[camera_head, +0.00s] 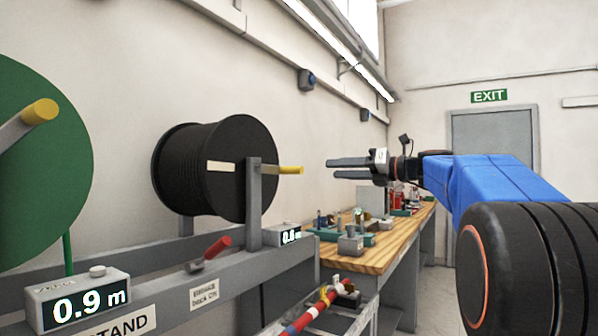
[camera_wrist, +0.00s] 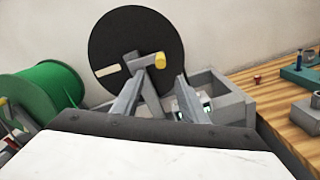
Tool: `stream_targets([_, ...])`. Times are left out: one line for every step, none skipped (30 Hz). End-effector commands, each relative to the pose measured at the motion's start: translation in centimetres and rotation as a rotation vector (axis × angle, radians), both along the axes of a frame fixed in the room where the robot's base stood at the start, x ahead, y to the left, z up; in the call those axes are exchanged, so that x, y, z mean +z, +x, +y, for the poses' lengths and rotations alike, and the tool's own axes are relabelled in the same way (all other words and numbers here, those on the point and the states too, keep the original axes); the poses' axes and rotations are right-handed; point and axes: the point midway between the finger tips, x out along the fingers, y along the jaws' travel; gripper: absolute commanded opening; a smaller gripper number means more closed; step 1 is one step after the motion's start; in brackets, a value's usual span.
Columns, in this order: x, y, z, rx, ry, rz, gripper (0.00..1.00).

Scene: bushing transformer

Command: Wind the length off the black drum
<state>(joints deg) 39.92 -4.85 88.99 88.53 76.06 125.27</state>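The black drum (camera_head: 240,190) hangs upright on a grey stand at the left. In the wrist view the black drum (camera_wrist: 120,45) and the yellow handle (camera_wrist: 160,60) show beyond my open fingers (camera_wrist: 160,80).
A green drum (camera_head: 40,170) with its own yellow handle (camera_head: 40,111) is nearest at left; its counter (camera_head: 80,298) reads 0.9 m. A red-handled lever (camera_head: 217,248) sits on the stand rail below the black drum. A wooden workbench (camera_head: 375,255) with tools lies beyond.

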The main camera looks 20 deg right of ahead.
Motion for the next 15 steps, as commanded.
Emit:
stream_targets([0.0, -0.3, -0.3, -0.001, -0.05, -0.037, 0.39])
stream_targets([-0.1, -0.5, -0.4, -0.001, -0.08, -0.059, 0.39])
stream_targets([-0.1, -0.6, -0.6, -0.002, -0.116, -0.085, 0.39])
stream_targets([-0.1, -0.7, -0.7, -0.002, -0.139, -0.101, 0.39])
stream_targets([-0.1, -0.8, -0.8, -0.002, -0.159, -0.116, 0.39])
stream_targets([-0.1, -1.0, -0.8, -0.002, -0.181, -0.132, 0.39])
stream_targets([-0.1, -1.0, -0.9, -0.002, -0.193, -0.141, 0.39])
stream_targets([-0.1, -1.0, -0.9, -0.001, -0.203, -0.149, 0.39])
stream_targets([-0.1, -1.0, -0.9, -0.001, -0.212, -0.155, 0.39])
stream_targets([-0.1, -1.0, -0.8, -0.001, -0.215, -0.157, 0.39])
stream_targets([-0.1, -0.9, -0.7, 0.0, -0.217, -0.159, 0.39])
stream_targets([-0.1, -0.7, -0.6, 0.0, -0.218, -0.159, 0.39])
stream_targets([-0.1, -0.5, -0.4, 0.001, -0.218, -0.159, 0.39])
stream_targets([-0.1, -0.2, -0.2, 0.001, -0.218, -0.159, 0.39])
stream_targets([-0.1, 0.1, 0.0, 0.002, -0.217, -0.158, 0.39])
